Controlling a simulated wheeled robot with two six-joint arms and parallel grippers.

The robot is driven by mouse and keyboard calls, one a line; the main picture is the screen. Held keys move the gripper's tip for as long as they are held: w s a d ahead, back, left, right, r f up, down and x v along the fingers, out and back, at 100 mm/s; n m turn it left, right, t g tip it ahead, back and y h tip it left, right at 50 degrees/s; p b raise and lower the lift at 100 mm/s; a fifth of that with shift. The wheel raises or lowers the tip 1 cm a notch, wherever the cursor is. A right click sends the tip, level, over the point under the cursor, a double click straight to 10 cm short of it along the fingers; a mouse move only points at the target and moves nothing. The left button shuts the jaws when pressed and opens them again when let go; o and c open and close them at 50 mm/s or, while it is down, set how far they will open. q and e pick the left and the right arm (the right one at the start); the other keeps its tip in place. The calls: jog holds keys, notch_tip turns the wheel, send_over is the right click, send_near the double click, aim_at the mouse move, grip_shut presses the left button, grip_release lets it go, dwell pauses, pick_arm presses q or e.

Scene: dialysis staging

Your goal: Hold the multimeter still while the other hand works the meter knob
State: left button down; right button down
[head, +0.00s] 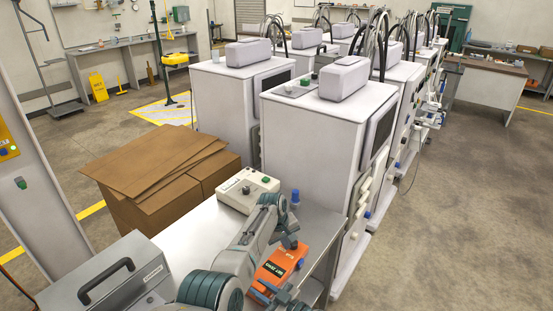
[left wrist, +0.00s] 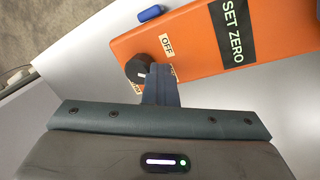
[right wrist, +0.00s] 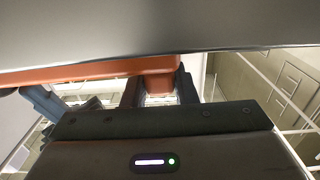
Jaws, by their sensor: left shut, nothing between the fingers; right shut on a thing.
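The orange multimeter (head: 283,262) lies on the steel table; its "SET ZERO" and "OFF" labels show in the left wrist view (left wrist: 200,50). Its black knob (left wrist: 136,68) has a white mark. My left gripper (left wrist: 162,68) is shut and empty, its fingertips right beside the knob; I cannot tell whether they touch it. In the head view the left gripper (head: 290,240) is over the meter's far end. My right gripper (right wrist: 160,90) is shut on an orange part of the multimeter, which shows between its fingers. In the head view the right gripper (head: 280,297) is at the meter's near end.
The steel table (head: 190,238) also bears a cream box (head: 233,196) with knobs and a blue-capped item (head: 295,197). A grey case (head: 75,290) is at the lower left. Cardboard boxes (head: 150,170) stand behind the table. White dialysis machines (head: 310,135) stand close beyond it.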

pick_arm(q)
notch_tip(320, 180, up, 6)
jog(key=shift+f, duration=0.25)
jog(key=shift+r, duration=0.1)
jog(key=shift+a+f, duration=0.15)
jog(key=shift+f, duration=2.95)
